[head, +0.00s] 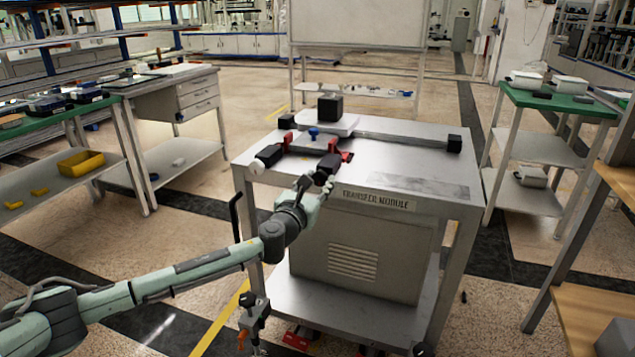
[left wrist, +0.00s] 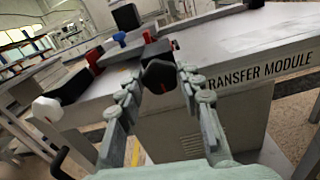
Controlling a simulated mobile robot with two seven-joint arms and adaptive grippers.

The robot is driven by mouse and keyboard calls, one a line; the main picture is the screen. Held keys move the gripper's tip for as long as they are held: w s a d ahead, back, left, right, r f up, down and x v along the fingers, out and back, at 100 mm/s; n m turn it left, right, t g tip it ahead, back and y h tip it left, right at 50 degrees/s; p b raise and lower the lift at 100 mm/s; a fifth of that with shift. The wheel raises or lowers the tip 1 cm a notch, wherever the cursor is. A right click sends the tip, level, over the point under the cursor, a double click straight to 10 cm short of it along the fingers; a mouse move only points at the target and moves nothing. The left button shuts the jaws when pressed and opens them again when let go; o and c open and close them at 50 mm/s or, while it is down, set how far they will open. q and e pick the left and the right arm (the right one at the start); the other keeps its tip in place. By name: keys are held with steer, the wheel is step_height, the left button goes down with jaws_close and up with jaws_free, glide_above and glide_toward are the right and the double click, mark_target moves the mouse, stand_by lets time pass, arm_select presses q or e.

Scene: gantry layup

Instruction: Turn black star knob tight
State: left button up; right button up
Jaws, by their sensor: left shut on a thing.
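The black star knob (left wrist: 158,76) sits at the front edge of the transfer module table, between my left gripper's fingertips. In the head view the knob (head: 321,178) shows at the end of a black block, partly covered by the gripper. My left gripper (head: 311,186) reaches up to it from the front left. In the left wrist view the gripper (left wrist: 154,82) has one finger on each side of the knob and is shut on it. My right gripper is not in view.
The steel table (head: 440,172) carries a white knob (head: 257,166) at its left front, a small blue knob (head: 314,133), red clamps and a rail. A black bent handle (head: 236,216) stands left of the table. Green-topped benches stand on both sides, with open floor between.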

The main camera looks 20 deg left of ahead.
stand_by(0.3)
arm_select(q)
steer(key=o, duration=1.2)
steer(key=shift+c, duration=0.2)
steer(key=s, duration=1.2)
steer(key=shift+a, duration=0.2)
